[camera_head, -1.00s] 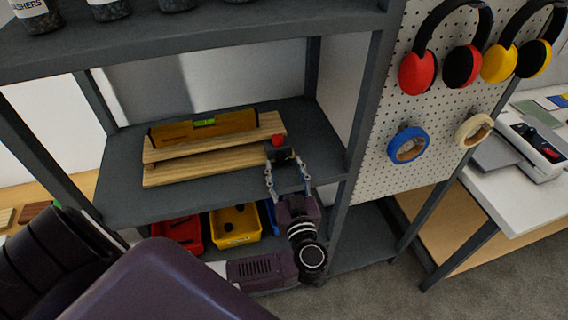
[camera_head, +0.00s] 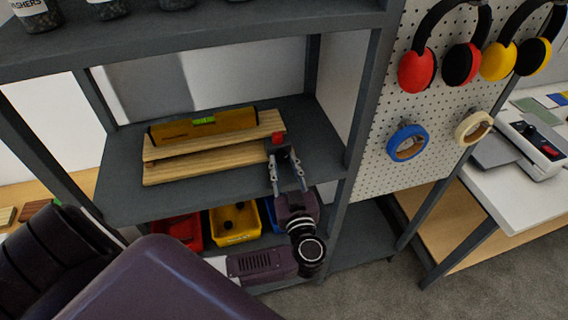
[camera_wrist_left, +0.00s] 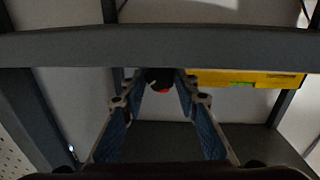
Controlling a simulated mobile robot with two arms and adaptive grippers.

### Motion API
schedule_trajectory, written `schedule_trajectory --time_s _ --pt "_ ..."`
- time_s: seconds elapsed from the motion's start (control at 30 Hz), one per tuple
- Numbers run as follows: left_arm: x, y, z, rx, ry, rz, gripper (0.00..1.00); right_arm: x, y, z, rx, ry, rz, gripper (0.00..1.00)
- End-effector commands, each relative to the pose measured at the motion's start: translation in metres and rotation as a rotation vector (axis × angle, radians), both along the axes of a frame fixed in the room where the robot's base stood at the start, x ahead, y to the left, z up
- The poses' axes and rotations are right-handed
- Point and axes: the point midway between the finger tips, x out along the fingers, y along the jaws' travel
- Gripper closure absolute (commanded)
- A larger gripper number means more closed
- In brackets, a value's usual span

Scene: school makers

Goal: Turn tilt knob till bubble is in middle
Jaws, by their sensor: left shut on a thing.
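A yellow spirit level (camera_head: 203,127) with a green vial (camera_head: 204,120) lies along the upper board of a wooden tilt stand (camera_head: 190,166). In the left wrist view the level (camera_wrist_left: 270,78) shows upper right. The bubble is too small to make out. A knob with a red part (camera_head: 277,139) and a black part sits at the stand's right end. My left gripper (camera_head: 284,157) reaches up from below and is shut on the knob. In the left wrist view the black and red knob (camera_wrist_left: 161,79) is between its fingertips. My right gripper is not in view.
The stand is on the grey middle shelf (camera_head: 130,204); a shelf post (camera_head: 357,120) rises to the right. Red (camera_head: 181,230) and yellow (camera_head: 229,236) bins are below. Jars (camera_head: 38,13) stand on the shelf above. A pegboard (camera_head: 385,175) with headphones and tape is further right.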

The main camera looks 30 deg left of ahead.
Motion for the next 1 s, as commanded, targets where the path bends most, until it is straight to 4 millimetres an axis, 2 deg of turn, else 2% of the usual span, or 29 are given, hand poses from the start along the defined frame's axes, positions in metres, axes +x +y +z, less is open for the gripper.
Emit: schedule_trajectory --time_s 0.7,1.0 --pt "-0.0011 0.0001 -0.0034 -0.277 -0.318 0.003 0.96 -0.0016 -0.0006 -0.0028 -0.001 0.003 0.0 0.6" --pt "-0.0008 0.0001 -0.0027 -0.327 -0.379 0.001 0.96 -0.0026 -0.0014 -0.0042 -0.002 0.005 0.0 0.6"
